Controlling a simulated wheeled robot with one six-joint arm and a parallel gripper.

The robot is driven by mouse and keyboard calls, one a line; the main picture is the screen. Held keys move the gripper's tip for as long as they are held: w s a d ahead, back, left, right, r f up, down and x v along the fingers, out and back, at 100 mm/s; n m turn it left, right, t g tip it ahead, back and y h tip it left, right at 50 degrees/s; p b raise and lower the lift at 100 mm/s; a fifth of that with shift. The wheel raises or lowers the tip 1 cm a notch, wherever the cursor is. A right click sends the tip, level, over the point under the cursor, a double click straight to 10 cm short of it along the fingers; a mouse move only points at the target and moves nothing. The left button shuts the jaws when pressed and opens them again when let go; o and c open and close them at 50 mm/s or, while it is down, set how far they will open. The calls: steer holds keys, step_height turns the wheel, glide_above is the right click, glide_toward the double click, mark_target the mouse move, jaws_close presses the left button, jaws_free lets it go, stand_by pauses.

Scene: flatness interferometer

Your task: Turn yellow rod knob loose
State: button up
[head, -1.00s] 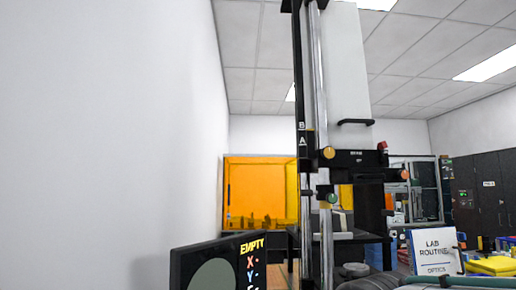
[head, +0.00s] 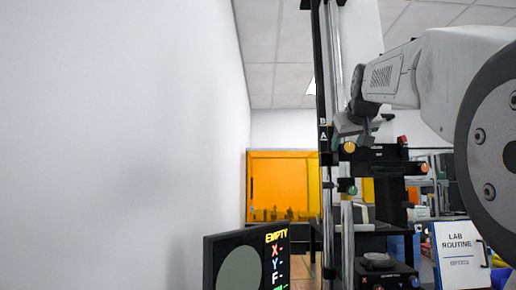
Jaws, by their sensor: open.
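The yellow knob (head: 349,147) sits on the black carriage of the upright rod stand, in the middle right of the head view. My gripper (head: 350,134) comes in from the upper right and is open, with its fingers just above the yellow knob. The knob's face is visible. I cannot tell whether a finger touches it. The metal rod (head: 345,225) runs upright behind the gripper and knob, with the letters B and A on the dark post beside it.
A green knob (head: 352,190) sits lower on the rod. An orange knob (head: 424,168) and a red one (head: 403,140) are to the right. A black display (head: 240,265) reading EMPTY stands lower left. A LAB ROUTINE sign (head: 459,255) stands lower right. A white wall fills the left.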

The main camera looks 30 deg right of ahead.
mark_target(349, 145)
steer(key=shift+h, duration=0.5)
steer(key=w+d, duration=0.1)
steer(key=d, duration=0.1)
steer(key=w+d, duration=0.4)
steer(key=d, duration=0.1)
steer(key=shift+w+r, duration=0.1)
steer(key=shift+r, duration=0.05)
steer(key=c, duration=1)
